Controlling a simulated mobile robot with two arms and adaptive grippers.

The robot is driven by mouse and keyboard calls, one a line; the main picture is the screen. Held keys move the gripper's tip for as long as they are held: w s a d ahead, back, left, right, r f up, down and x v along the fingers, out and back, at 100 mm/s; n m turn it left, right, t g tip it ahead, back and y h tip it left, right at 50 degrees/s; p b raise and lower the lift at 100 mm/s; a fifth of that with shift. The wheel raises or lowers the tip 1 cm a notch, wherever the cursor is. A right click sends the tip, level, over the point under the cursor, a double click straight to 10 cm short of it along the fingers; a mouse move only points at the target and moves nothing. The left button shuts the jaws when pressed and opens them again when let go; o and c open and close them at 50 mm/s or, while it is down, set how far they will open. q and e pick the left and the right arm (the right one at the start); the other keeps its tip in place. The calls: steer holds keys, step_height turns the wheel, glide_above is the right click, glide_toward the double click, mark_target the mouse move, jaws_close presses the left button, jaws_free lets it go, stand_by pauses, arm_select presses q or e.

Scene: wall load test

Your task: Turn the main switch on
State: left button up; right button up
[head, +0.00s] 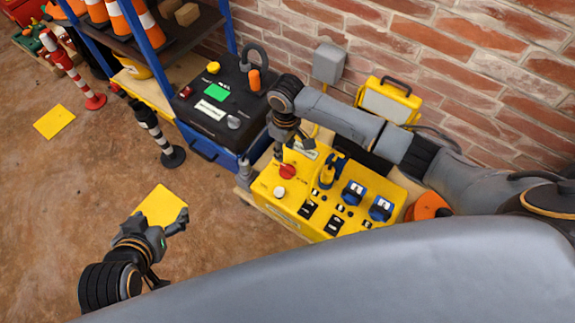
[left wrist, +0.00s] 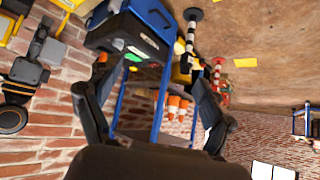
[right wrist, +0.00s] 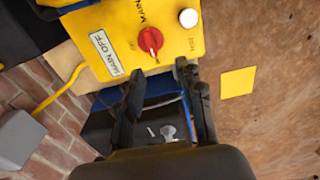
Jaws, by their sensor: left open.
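The main switch is a red rotary knob (head: 287,171) on the yellow panel box (head: 262,190). In the right wrist view the red knob (right wrist: 150,41) lies just beyond the fingertips, under the lettering "MAIN". A white label (right wrist: 107,53) beside it reads "MAIN OFF". My right gripper (head: 291,148) is just behind the knob, apart from it; in the right wrist view its fingers (right wrist: 160,72) are spread with nothing between them. My left gripper (head: 178,224) is open and empty over the floor, left of the panel; its spread fingers also show in the left wrist view (left wrist: 153,72).
A white button (head: 279,192) sits close to the knob. Blue sockets (head: 354,193) and black switches are further right on the panel. A black-topped blue case (head: 208,132) stands behind left, against a shelf with cones. A brick wall (head: 450,60) bounds the back. The left floor is mostly open.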

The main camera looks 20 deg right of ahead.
steer(key=w+d, duration=0.1)
steer(key=b, duration=0.2)
glide_above(288, 167)
step_height(288, 167, down, 4)
arm_select(q)
steer(key=w+d+r+t+h+b, duration=0.1)
steer(key=w+d+r+t, duration=0.1)
steer(key=w+r+t, duration=0.3)
steer(key=w+d+r+t+h+b, duration=0.1)
steer(key=w+d+r+t, duration=0.2)
steer(key=r, duration=0.4)
arm_select(e)
step_height(288, 167, down, 3)
steer(key=shift+s+a+f, duration=0.1)
steer(key=shift+f, duration=0.1)
step_height(288, 167, down, 3)
steer(key=shift+r+b, duration=0.2)
steer(key=shift+b, duration=0.1)
step_height(288, 167, down, 3)
steer(key=shift+b, duration=0.7)
arm_select(q)
steer(key=s+r+t+h, duration=0.3)
steer(key=r+t, duration=0.5)
steer(key=r, duration=0.3)
steer(key=shift+s+a+r+m, duration=0.25)
steer(key=shift+s+r+m, duration=0.15)
steer(key=shift+s, duration=0.15)
arm_select(e)
steer(key=shift+f, duration=0.15)
